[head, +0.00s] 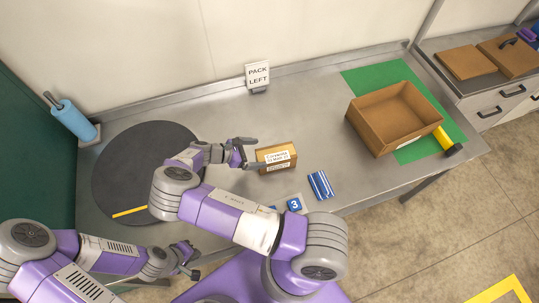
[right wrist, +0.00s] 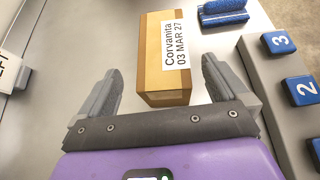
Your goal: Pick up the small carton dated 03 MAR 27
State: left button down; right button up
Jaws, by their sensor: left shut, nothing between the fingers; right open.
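A small brown carton (head: 275,157) with a white label lies on the steel table. In the right wrist view the carton (right wrist: 165,65) reads "Corvanita 03 MAR 27". My right gripper (head: 245,153) is open at the carton's left end. In the right wrist view its fingertips (right wrist: 161,67) stand on either side of the carton's near end, with gaps visible on both sides. My left gripper (head: 192,262) is shut and empty, low at the table's front edge, away from the carton.
A blue striped item (head: 320,185) and blue numbered blocks (head: 294,204) are right and front of the carton. An open cardboard box (head: 392,122) stands on a green mat (head: 352,76). A "PACK LEFT" sign (head: 257,75) stands behind. A dark round mat (head: 125,165) lies left.

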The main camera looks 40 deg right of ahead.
aim_at(274, 153)
jog(key=p+x, duration=0.1)
jog(key=x, duration=0.6)
jog(key=shift+s+d, duration=0.25)
jog(key=shift+d, duration=0.05)
jog(key=shift+c, duration=0.3)
jog(key=shift+r, duration=0.1)
jog(key=c, duration=1.1)
jog(key=shift+o, duration=0.2)
